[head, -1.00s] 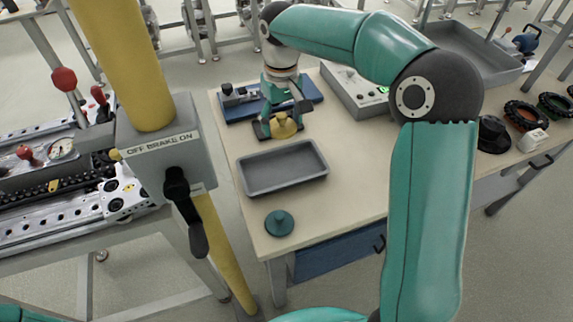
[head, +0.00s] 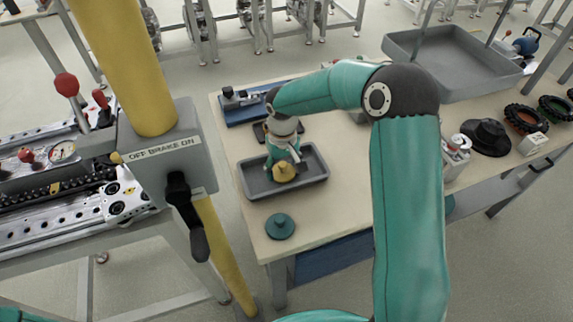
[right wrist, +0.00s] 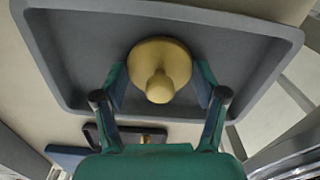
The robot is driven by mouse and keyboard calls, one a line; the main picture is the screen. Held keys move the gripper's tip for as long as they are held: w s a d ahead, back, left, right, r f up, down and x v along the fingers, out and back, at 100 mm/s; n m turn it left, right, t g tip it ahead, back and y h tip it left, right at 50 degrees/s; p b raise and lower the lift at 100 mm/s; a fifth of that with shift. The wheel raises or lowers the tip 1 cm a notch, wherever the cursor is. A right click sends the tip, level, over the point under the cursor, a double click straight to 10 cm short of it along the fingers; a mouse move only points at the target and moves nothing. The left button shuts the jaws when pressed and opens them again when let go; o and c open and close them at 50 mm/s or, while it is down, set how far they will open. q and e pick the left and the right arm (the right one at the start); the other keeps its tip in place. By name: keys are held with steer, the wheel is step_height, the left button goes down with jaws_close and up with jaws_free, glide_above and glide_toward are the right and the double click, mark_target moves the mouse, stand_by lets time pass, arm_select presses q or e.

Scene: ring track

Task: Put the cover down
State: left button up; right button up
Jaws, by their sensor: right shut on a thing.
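The brass-yellow cover (head: 284,173), a round disc with a knob, is between the fingers of my right gripper (head: 283,166), which is shut on it. It also shows in the right wrist view (right wrist: 160,55), with a finger on either side. The cover is over the floor of the grey tray (head: 316,182), inside its rim as seen from above. I cannot tell whether it touches the tray floor. The tray also fills much of the right wrist view (right wrist: 65,60). My left gripper is not in view.
A teal knobbed disc (head: 280,226) lies near the table's front left corner. A blue base with a fixture (head: 240,110) and a dark plate (head: 262,133) lie behind the tray. A black hat-like part (head: 486,136) and rings lie right. A yellow post (head: 128,70) stands left.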

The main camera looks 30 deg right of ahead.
mark_target(283, 164)
steer(key=o, duration=1.1)
steer(key=shift+f, duration=0.1)
step_height(283, 164, up, 12)
steer(key=shift+r, duration=0.15)
stand_by(0.4)
